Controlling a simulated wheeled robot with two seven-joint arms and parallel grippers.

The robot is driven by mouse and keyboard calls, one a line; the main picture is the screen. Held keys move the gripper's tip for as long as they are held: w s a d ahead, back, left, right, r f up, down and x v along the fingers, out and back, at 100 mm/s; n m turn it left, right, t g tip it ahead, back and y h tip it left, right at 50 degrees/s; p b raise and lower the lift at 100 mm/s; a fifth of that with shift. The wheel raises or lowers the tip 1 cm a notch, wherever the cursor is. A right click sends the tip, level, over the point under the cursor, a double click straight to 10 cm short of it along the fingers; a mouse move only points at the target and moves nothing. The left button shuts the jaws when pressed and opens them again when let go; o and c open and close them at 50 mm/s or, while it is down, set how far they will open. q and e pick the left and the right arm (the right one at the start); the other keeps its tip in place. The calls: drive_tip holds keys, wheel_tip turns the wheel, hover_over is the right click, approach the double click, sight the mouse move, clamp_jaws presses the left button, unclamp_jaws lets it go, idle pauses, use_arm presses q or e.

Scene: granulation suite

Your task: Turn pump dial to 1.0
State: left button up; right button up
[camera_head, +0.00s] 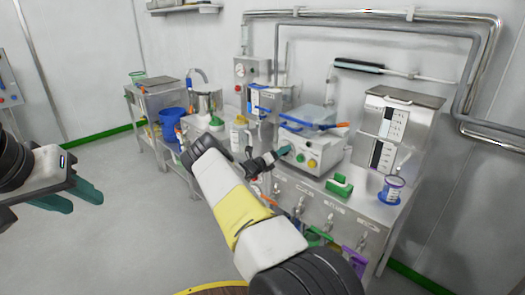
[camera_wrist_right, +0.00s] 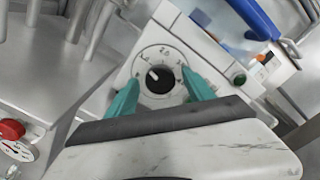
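The pump (camera_head: 318,146) is a pale box on the steel bench, with coloured buttons on its front. In the right wrist view its dial (camera_wrist_right: 160,79) is a black knob on a white round scale. The knob's white mark points to the upper left; the small numbers are hard to read. My right gripper (camera_wrist_right: 160,94) is open, with one teal finger on each side of the dial. I cannot tell whether the fingers touch the knob. In the head view the right gripper (camera_head: 284,151) is at the pump's front left and hides the dial. My left gripper (camera_head: 70,196) hangs over the floor, away from the bench.
A blue handle (camera_wrist_right: 252,18) and a green button (camera_wrist_right: 239,79) are near the dial. Floor at left is clear.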

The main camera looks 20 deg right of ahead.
drive_tip(key=v, duration=0.7)
drive_tip(key=shift+a, duration=0.4)
drive_tip(key=shift+s, duration=0.15)
drive_tip(key=s+r+m+g+y, duration=0.7)
drive_tip(key=s+r+m, duration=0.4)
drive_tip(key=s+m, duration=0.45)
drive_tip(key=s+a+r+m+t+y, duration=0.3)
drive_tip(key=s+a+r+m+y, duration=0.3)
drive_tip(key=s+a, duration=0.7)
drive_tip(key=s+a+r+m+t+y, duration=0.3)
drive_tip(key=s+a+r+m+y, duration=0.2)
drive_tip(key=s+a+r+m, duration=0.5)
drive_tip(key=s+a+r, duration=0.1)
drive_tip(key=s+a, duration=0.2)
drive_tip(key=shift+s+r+y, duration=0.35)
drive_tip(key=shift+r+y, duration=0.05)
